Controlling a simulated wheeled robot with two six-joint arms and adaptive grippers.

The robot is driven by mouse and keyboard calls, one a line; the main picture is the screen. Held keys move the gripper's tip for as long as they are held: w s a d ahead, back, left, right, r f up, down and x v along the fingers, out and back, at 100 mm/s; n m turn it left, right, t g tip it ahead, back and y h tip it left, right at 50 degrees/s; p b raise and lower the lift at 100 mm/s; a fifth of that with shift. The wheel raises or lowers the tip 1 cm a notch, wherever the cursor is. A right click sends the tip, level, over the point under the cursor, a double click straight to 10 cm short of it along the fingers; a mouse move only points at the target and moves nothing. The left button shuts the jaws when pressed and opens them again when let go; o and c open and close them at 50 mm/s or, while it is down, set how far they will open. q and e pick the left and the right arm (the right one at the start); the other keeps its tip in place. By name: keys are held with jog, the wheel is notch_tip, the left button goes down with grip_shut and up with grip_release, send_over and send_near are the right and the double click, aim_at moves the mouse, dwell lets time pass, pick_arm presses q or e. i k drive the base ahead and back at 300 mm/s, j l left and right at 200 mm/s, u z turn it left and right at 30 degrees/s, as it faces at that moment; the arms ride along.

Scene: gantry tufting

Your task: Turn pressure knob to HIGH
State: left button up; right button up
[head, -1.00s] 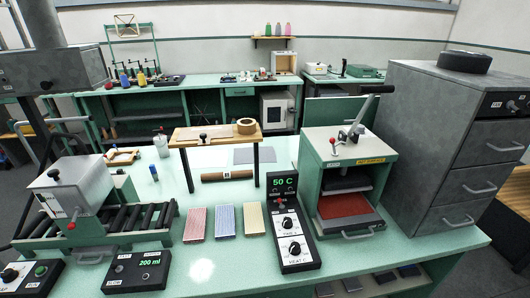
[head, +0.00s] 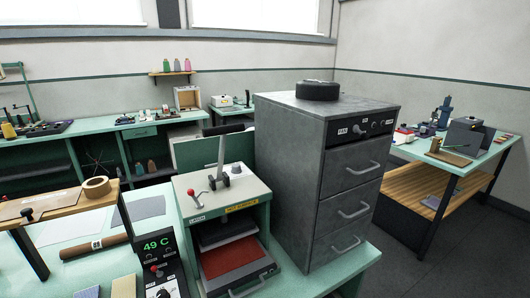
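I cannot make out any knob labelled for pressure. The green press (head: 258,217) stands in the lower middle of the head view, with a red pad (head: 228,258) in its open bay. A grey lever (head: 221,160) stands upright on its top beside a small red-tipped lever (head: 191,193). The black control box (head: 150,225) to its left reads 49 C. It has a red-tipped switch (head: 156,270) and a knob (head: 163,294) cut by the bottom edge. Neither gripper is in view.
A tall grey drawer cabinet (head: 300,170) with a FAN knob (head: 357,129) and a black disc (head: 317,91) on top stands right of the press. A wooden stand with a tape roll (head: 96,188) is at left. Another bench (head: 455,160) is at far right; open floor (head: 440,250) lies before it.

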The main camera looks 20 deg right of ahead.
aim_at(236, 169)
jog(key=i+l, duration=0.1)
jog(key=l, duration=0.35)
jog(key=i+l, duration=0.1)
jog(key=l, duration=0.4)
jog(key=i+l, duration=0.1)
jog(key=l, duration=0.85)
jog(key=i+l, duration=0.15)
jog(key=l, duration=0.3)
jog(key=i+l, duration=0.1)
jog(key=l, duration=0.4)
jog(key=i+l, duration=0.1)
jog(key=l, duration=0.35)
jog(key=k+u, duration=0.1)
jog(key=u, duration=0.3)
jog(key=k+j+u, duration=0.1)
jog(key=u, duration=0.25)
jog(key=i+l+z, duration=0.15)
jog(key=z, duration=0.65)
